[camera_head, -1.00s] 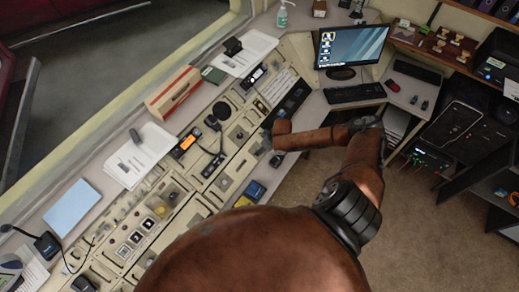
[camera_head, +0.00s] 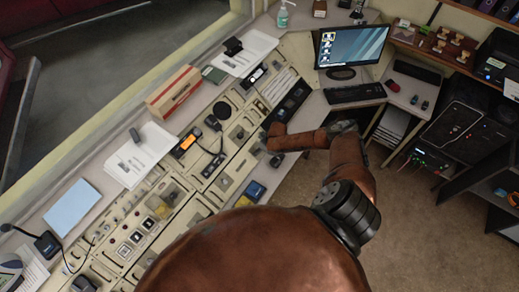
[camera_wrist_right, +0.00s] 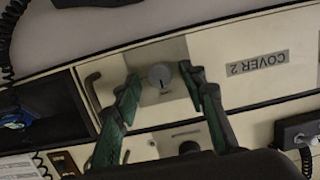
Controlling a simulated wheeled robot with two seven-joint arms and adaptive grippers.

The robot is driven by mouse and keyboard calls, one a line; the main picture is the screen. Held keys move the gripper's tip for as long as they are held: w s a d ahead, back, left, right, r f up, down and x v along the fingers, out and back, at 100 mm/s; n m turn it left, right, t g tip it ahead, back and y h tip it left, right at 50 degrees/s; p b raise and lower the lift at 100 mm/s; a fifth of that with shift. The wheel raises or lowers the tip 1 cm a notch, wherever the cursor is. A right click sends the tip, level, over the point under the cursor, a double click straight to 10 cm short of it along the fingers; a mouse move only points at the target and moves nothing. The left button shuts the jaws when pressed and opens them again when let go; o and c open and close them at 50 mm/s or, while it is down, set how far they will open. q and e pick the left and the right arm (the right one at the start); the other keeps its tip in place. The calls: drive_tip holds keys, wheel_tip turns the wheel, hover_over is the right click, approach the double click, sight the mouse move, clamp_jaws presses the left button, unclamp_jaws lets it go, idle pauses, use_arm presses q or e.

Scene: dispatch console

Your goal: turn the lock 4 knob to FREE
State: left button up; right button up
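A round grey knob (camera_wrist_right: 160,75) with a dark pointer line sits on a light metal plate on the console panel in the right wrist view. An upside-down label on the panel beside it reads COVER 2; no lock 4 or FREE lettering is legible. My right gripper (camera_wrist_right: 159,83) is open, its two green fingers on either side of the knob with gaps showing. I cannot tell how far the fingertips are above the panel. In the head view my right arm reaches to the console, its gripper mostly hidden. My left gripper is not in view.
A second knob (camera_wrist_right: 189,147) is partly hidden below the fingers. A curved handle (camera_wrist_right: 92,88) is left of the gripper, and a dark recess (camera_wrist_right: 45,112) lies farther left. In the head view a monitor (camera_head: 350,46) and keyboard (camera_head: 355,93) stand beyond the arm.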

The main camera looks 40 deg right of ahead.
drive_tip(key=shift+c, duration=0.6)
clamp_jaws()
drive_tip(key=shift+d+m+y+b, duration=0.15)
drive_tip(key=shift+m+y+b, duration=0.2)
drive_tip(key=shift+m, duration=1.05)
drive_tip(key=shift+o, duration=0.6)
unclamp_jaws()
drive_tip(key=v, duration=1.2)
